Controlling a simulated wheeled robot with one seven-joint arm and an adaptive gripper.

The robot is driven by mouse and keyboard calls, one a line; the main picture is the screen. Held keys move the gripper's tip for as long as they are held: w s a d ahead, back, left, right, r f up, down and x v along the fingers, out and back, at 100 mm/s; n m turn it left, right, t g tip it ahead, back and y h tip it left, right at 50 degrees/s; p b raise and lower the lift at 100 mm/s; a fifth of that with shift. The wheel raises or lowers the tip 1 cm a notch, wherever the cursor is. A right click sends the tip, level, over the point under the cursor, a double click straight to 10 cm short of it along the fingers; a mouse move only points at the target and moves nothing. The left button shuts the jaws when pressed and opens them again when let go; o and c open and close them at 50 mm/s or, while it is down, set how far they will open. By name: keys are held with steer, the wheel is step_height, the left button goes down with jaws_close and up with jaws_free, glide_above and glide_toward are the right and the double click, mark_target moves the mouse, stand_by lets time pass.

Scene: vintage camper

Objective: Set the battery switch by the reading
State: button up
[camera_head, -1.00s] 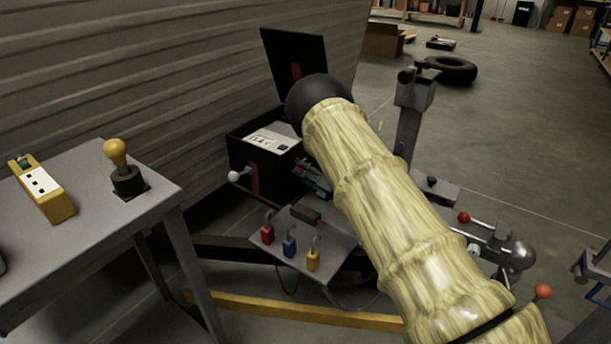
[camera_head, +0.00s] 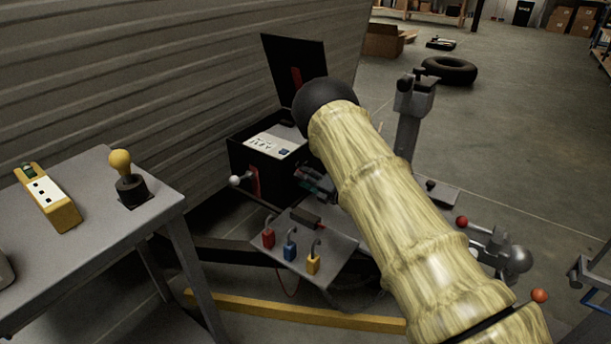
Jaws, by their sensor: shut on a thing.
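An open black box (camera_head: 248,160) stands by the ribbed wall, its lid (camera_head: 297,68) raised. A white panel (camera_head: 275,145) with small markings lies inside; its reading is too small to make out. A lever with a white knob (camera_head: 235,180) sticks out at the box's front left beside a red strip (camera_head: 254,181). I cannot tell which part is the battery switch. My gripper (camera_head: 316,183) shows only in small part, low at the box's right side, behind my bamboo-patterned arm. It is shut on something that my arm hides.
A grey shelf (camera_head: 338,243) below the box holds red (camera_head: 268,239), blue (camera_head: 290,251) and yellow (camera_head: 313,264) padlocks. A grey table (camera_head: 90,215) at left bears a yellow meter-like device (camera_head: 50,200) and a yellow-knobbed stand (camera_head: 128,180). A yellow beam (camera_head: 290,312) crosses below.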

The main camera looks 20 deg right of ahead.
steer(key=m+p, duration=0.3)
steer(key=m, duration=0.4)
steer(key=m+g+y+p, duration=0.1)
steer(key=m+p, duration=0.2)
steer(key=m, duration=0.5)
steer(key=m+g+y+p, duration=0.1)
steer(key=m+p, duration=0.2)
steer(key=m, duration=0.5)
steer(key=shift+w+d+r, duration=0.1)
steer(key=shift+w+d, duration=0.05)
steer(key=shift+d, duration=0.2)
steer(key=shift+m, duration=0.3)
steer(key=o, duration=1)
